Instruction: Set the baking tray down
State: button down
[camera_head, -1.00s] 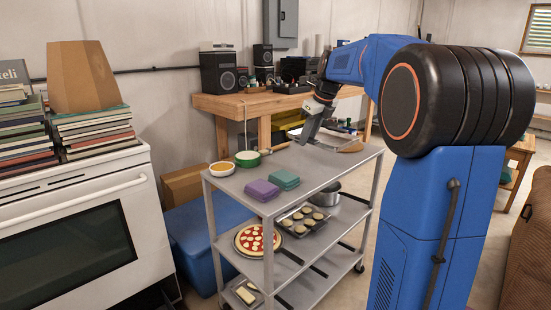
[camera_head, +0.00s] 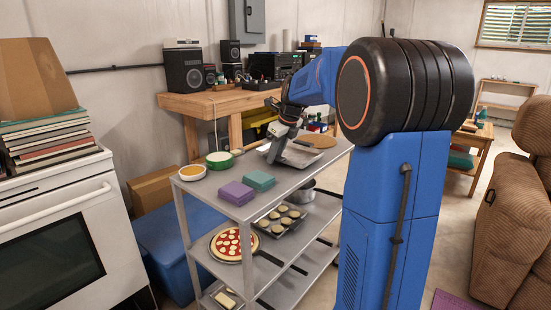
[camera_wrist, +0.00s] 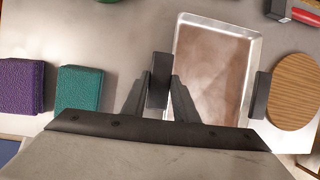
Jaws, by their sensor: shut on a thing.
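The baking tray (camera_head: 298,155) is a shallow, grey rectangular pan with a brownish inside. It is over the back right part of the grey cart's top shelf (camera_head: 222,213). In the wrist view the tray (camera_wrist: 212,65) shows with a dark handle on its left and another on its right (camera_wrist: 260,95). The tray looks low and about level. I cannot tell whether its underside touches the shelf.
A round wooden board (camera_wrist: 293,92) is close to the tray's right side. Pizza (camera_head: 228,244) and a muffin tray (camera_head: 282,219) occupy the lower shelf.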

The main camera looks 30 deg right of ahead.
jog(key=shift+f, duration=0.7)
jog(key=c, duration=1.4)
grip_release()
jog(key=shift+r, duration=0.1)
